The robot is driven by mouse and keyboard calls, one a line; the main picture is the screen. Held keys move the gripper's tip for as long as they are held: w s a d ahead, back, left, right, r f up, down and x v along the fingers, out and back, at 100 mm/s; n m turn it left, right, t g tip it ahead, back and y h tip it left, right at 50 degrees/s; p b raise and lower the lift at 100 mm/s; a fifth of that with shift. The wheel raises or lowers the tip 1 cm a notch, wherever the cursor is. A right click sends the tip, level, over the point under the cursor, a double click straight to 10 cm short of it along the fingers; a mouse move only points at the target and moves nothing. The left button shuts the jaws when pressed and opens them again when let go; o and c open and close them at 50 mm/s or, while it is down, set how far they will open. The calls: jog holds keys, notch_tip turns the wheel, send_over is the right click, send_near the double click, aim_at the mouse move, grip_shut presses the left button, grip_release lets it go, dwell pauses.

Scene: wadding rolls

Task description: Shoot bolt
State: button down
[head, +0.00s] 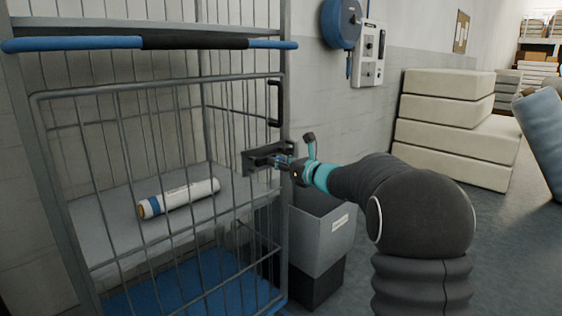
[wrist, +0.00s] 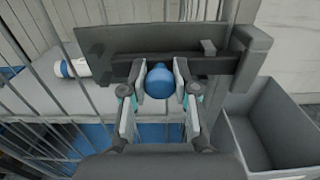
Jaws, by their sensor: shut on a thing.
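The bolt's dark plate (head: 252,158) is on the right side of the wire cage door. In the wrist view the dark bolt bar (wrist: 120,75) runs across the plate, and a blue round knob (wrist: 159,82) sticks out from it. My gripper (head: 277,161) is at the bolt; in the wrist view its two fingers (wrist: 159,85) are on either side of the blue knob, shut on it. A dark bracket (wrist: 253,55) stands at the right end of the plate. The bar's tip at the bracket is partly unclear.
A wadding roll (head: 180,198) lies on the shelf inside the cage (head: 75,180). A grey open bin (head: 322,240) stands right of the cage, below my arm. A blue-and-black handle bar (head: 150,43) crosses the cage top. Cream foam blocks (head: 455,125) are stacked at the right.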

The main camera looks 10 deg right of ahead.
jog(key=c, duration=0.9)
grip_release()
jog(key=shift+w+d, duration=0.1)
jog(key=shift+d, duration=0.2)
jog(key=shift+a, duration=0.1)
jog(key=v, duration=1.2)
